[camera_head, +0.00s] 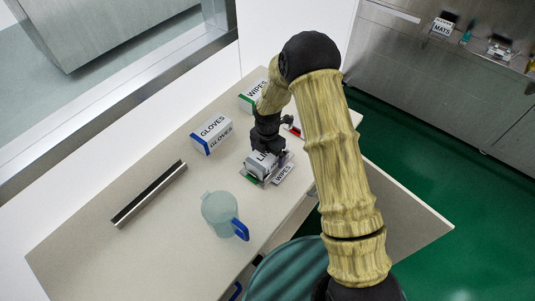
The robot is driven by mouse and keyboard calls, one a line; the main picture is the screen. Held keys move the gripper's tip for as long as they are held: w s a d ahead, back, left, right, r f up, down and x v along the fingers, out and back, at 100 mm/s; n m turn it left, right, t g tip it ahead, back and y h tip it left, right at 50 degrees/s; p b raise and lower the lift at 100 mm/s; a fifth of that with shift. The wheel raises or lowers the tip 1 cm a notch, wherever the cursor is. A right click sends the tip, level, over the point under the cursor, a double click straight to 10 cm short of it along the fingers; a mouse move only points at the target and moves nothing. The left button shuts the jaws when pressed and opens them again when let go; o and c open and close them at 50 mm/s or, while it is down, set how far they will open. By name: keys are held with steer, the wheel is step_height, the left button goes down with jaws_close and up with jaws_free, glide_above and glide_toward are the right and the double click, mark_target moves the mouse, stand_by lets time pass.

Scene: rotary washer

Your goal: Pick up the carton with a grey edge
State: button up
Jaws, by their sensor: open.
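A carton with a grey edge (259,164), with a label starting "LIN", is on the table directly below my gripper. It appears to lie on or against a carton marked WIPES (284,175) with a green edge; I cannot tell which. My gripper (268,152) points down at the grey-edged carton with its fingers open, close over its upper part. The gripper hides part of the carton and its label. I cannot tell whether the fingers touch it.
A blue-edged GLOVES carton (212,133) stands left of my gripper. Another green-edged WIPES carton (252,95) stands farther back. A pale jug with a blue handle (219,213) and a metal bar (149,194) are nearer. The table (110,250) is clear at front left.

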stand_by(0.5)
steer(key=c, duration=1.2)
steer(key=shift+c, duration=0.2)
step_height(320, 180, up, 10)
steer(key=b, duration=0.3)
step_height(320, 180, up, 7)
steer(key=p, duration=0.6)
stand_by(1.2)
stand_by(0.6)
